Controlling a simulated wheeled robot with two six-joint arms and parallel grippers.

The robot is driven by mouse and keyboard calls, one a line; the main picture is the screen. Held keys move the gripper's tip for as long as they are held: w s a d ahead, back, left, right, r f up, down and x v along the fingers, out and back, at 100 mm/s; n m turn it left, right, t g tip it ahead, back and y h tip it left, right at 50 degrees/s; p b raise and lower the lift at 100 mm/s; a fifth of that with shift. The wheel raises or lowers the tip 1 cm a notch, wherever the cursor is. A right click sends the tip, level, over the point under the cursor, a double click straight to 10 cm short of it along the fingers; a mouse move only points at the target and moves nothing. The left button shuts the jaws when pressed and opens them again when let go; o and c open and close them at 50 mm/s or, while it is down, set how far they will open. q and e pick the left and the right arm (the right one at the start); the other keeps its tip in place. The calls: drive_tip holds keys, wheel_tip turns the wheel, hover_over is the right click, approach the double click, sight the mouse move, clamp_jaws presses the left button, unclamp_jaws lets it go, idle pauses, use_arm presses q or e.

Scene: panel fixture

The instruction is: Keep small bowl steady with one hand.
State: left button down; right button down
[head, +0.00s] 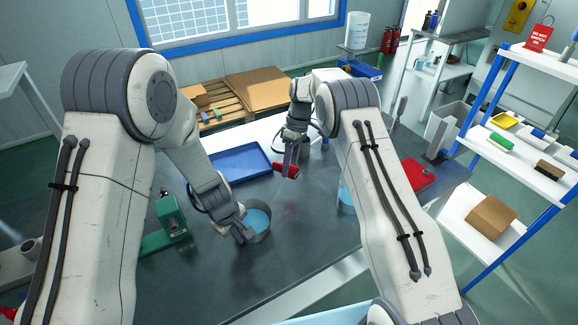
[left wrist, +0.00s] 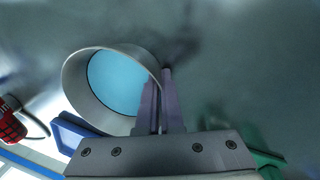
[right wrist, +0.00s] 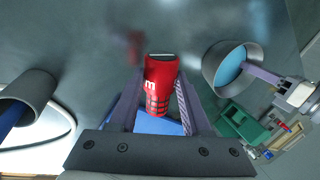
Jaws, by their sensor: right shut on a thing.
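The small bowl (head: 258,236) is a grey round bowl with light blue inside, standing upright on the dark table. My left gripper (head: 243,234) is at its rim. In the left wrist view, the fingers (left wrist: 160,95) are close together with the wall of the bowl (left wrist: 92,57) between them. The bowl also shows in the right wrist view (right wrist: 213,68). My right gripper (right wrist: 154,103) is shut on a red object (right wrist: 160,85) with white lettering and a dark grid. It holds this above the table, to the right of and beyond the bowl.
A blue tray (head: 240,164) lies behind the bowl. A green fixture (head: 172,218) stands to its left. Another blue-filled container (head: 346,199) is partly hidden by my right arm. A red item (head: 420,176) lies at the right table edge. The table between the bowl and right arm is bare.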

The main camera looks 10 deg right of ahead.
use_arm(q)
drive_tip(key=c, duration=1)
unclamp_jaws()
use_arm(e)
drive_tip(key=shift+r+p, duration=0.4)
drive_tip(key=shift+p, duration=0.05)
use_arm(q)
drive_tip(key=s+a+r, duration=0.2)
drive_tip(key=r, duration=0.5)
drive_tip(key=s+a+r, duration=0.3)
drive_tip(key=r, duration=0.5)
drive_tip(key=shift+p, duration=0.45)
use_arm(e)
drive_tip(key=shift+r, duration=0.5)
use_arm(q)
drive_tip(key=shift+s, duration=0.1)
